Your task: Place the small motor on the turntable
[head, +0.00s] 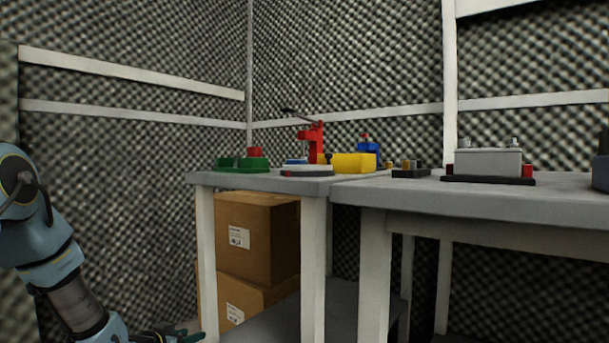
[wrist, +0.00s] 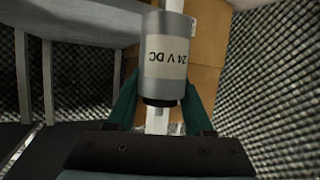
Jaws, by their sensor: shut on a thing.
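The small motor (wrist: 167,75) is a grey cylinder with a white "24 V DC" label, seen upside down in the wrist view. My gripper (wrist: 163,100) is shut on it, with a green finger on each side. In the head view my gripper (head: 188,335) is low at the bottom edge, below the tabletop level and left of the tables; the motor is not visible there. A low, pale round disc (head: 306,172), which looks like the turntable, lies near the front edge of the left table. It is seen almost edge-on, so its top is hard to make out.
The left table (head: 258,181) also bears green and red blocks (head: 250,159), a red press (head: 316,142) and a yellow block (head: 354,163) close around the disc. Cardboard boxes (head: 257,240) stand beneath. The right table (head: 480,190) carries a grey box (head: 488,162). Foam walls stand behind.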

